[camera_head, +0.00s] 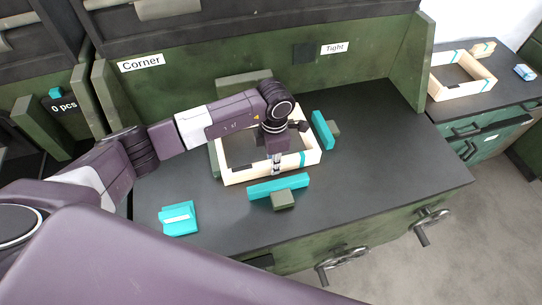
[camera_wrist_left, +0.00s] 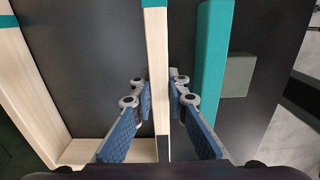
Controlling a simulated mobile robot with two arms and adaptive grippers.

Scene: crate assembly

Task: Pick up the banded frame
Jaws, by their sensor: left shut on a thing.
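The banded frame (camera_head: 239,176) is a pale wooden rectangle with teal bands, lying flat on the dark worktop. My left gripper (camera_head: 277,170) comes down from above at its near wall and is shut on that wall. In the left wrist view the wall (camera_wrist_left: 157,70) runs between the two blue-padded fingers (camera_wrist_left: 158,98), one finger on each side. The arm hides part of the frame's far side and interior. My right gripper is not in view.
A teal-faced block (camera_head: 278,186) stands close to the near wall, and another (camera_head: 323,130) stands at the right. A teal piece (camera_head: 179,218) lies front left. Green panels (camera_head: 210,75) close the back. A second wooden frame (camera_head: 456,91) is on the right bench. The worktop's right part is clear.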

